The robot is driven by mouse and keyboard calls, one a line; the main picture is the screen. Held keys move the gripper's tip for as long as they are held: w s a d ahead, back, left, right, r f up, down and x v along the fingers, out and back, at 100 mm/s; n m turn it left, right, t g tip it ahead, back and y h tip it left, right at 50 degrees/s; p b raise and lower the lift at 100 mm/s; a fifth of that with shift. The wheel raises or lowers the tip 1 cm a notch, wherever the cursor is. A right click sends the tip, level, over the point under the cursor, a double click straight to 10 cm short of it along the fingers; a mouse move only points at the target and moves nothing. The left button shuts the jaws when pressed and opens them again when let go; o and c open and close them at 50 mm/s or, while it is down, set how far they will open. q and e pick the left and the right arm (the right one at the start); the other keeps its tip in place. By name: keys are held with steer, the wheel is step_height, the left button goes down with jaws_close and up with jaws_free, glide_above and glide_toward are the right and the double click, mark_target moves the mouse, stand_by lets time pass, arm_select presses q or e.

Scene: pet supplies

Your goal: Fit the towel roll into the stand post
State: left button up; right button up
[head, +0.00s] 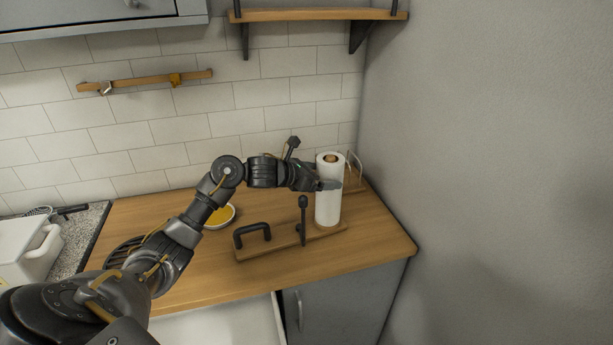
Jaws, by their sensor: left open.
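The white towel roll (328,205) stands upright near the right end of the counter, its brown cardboard core showing at the top. A wooden base (275,246) lies in front of it with a dark upright post (303,222) and a dark arched handle (252,232). The post stands bare, left of the roll. The roll's bottom is by the base's right end; I cannot tell whether it rests on it. My left gripper (329,184) is open at the roll's upper half, with a finger across its near side. The far finger is hidden. My right gripper is out of view.
The wooden counter (370,240) has free room at front right, beside the grey wall. A wire rack (354,168) stands behind the roll. A bowl with yellow contents (220,215) sits behind my left arm. A shelf (315,14) hangs above. A drawer below stands open.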

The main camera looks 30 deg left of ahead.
arm_select(q)
steer(key=b+v, duration=0.2)
steer(key=v, duration=0.8)
steer(key=shift+s+r+b, duration=0.15)
steer(key=shift+s+b, duration=0.15)
steer(key=shift+b, duration=0.05)
